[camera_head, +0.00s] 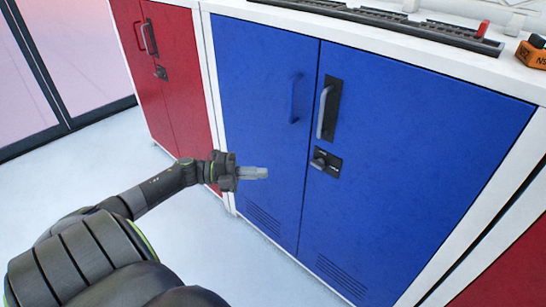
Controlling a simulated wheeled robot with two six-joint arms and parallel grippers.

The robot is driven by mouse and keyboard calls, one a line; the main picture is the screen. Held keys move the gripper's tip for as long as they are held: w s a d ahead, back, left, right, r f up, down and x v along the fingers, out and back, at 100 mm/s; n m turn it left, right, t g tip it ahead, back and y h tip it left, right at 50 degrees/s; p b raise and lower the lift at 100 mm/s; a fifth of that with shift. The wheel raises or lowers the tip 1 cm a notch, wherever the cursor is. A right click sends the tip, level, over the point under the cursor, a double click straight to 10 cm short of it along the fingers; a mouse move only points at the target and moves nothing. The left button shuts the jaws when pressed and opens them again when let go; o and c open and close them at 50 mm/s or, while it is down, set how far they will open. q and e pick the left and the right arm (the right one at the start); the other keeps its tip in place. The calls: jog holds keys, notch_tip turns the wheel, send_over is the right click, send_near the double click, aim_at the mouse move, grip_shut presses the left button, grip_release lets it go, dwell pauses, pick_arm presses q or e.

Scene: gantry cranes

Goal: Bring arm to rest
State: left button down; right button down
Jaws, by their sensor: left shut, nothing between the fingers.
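My left arm comes in from the lower left and stretches toward the middle of the picture. My left gripper (254,173) is shut and empty, its grey fingers pointing right. In the picture it overlaps the left door of the blue cabinet (420,150); I cannot tell how far in front of the door it is. Both blue doors look closed. My right gripper is not in view.
The blue cabinet has a grey handle (325,112) and a dark latch (325,162). A red cabinet (182,75) stands to the left. A dark rail (400,22) and an orange item (532,50) lie on the white countertop. The pale floor (95,165) at left is clear.

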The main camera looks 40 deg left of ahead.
pick_arm(q)
jog(key=shift+s+a, duration=0.2)
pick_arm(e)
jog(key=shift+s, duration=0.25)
